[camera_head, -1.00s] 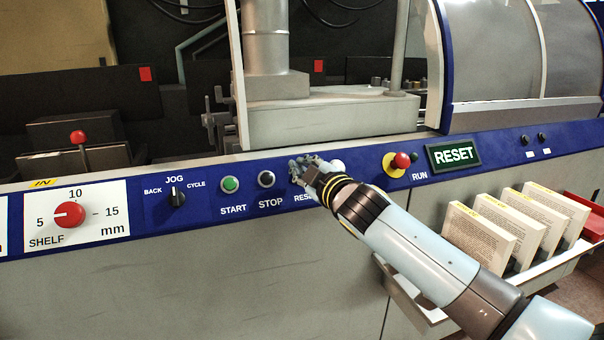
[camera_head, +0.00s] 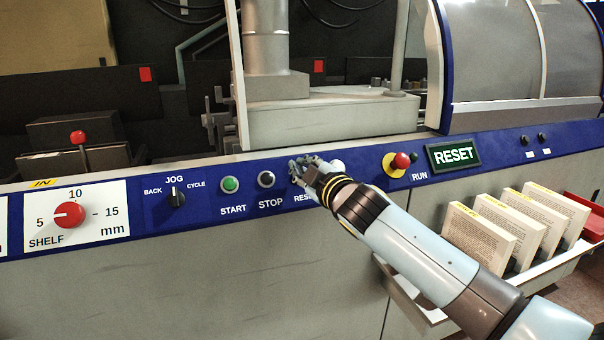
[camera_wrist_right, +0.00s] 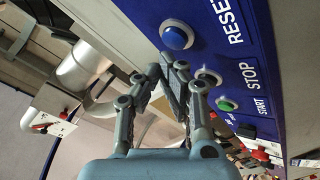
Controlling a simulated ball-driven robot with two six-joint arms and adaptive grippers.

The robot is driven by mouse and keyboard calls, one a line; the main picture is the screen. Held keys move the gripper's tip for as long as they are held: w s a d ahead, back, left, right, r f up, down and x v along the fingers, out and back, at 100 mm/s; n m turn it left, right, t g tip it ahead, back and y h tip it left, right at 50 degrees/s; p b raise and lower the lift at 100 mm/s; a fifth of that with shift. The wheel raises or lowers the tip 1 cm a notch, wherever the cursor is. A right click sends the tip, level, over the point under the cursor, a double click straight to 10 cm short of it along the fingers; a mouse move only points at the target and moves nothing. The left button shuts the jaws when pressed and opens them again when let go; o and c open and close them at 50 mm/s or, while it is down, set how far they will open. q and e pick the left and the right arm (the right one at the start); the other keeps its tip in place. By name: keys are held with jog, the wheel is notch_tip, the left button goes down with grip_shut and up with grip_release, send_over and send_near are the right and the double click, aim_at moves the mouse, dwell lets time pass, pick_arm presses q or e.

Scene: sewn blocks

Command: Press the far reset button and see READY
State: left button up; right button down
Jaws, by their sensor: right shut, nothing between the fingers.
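The blue reset button (camera_wrist_right: 177,37) shows in the right wrist view, in a pale ring beside the RESET label (camera_wrist_right: 226,14). My right gripper is shut and empty, at the panel between the STOP button (camera_head: 266,179) and that ring. In the right wrist view its fingertips (camera_wrist_right: 168,68) appear just below the blue button; I cannot tell whether they touch it. The display (camera_head: 454,154) reads RESET. My left gripper is not in view.
The green START button (camera_head: 230,184), the JOG switch (camera_head: 177,198) and the red SHELF knob (camera_head: 69,214) lie left along the blue panel. A red emergency knob (camera_head: 401,160) is right of my gripper. Books (camera_head: 479,237) stand on a tray at the lower right.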

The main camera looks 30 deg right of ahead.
jog(key=shift+w+f, duration=0.25)
jog(key=shift+w+d+f+b, duration=0.15)
jog(key=shift+w+f+b, duration=0.15)
jog(key=shift+w+b, duration=0.15)
dwell(0.8)
jog(key=shift+s+r, duration=0.1)
jog(key=shift+s, duration=0.05)
jog(key=shift+s+r+p, duration=0.45)
jog(key=shift+s+p, duration=0.1)
jog(key=shift+s, duration=0.05)
jog(key=s+r+p, duration=0.1)
jog(key=s, duration=0.1)
jog(key=s+a+r+p, duration=0.1)
jog(key=r, duration=0.1)
jog(key=shift+s+a+r+p, duration=0.1)
jog(key=shift+s+p, duration=0.3)
dwell(0.9)
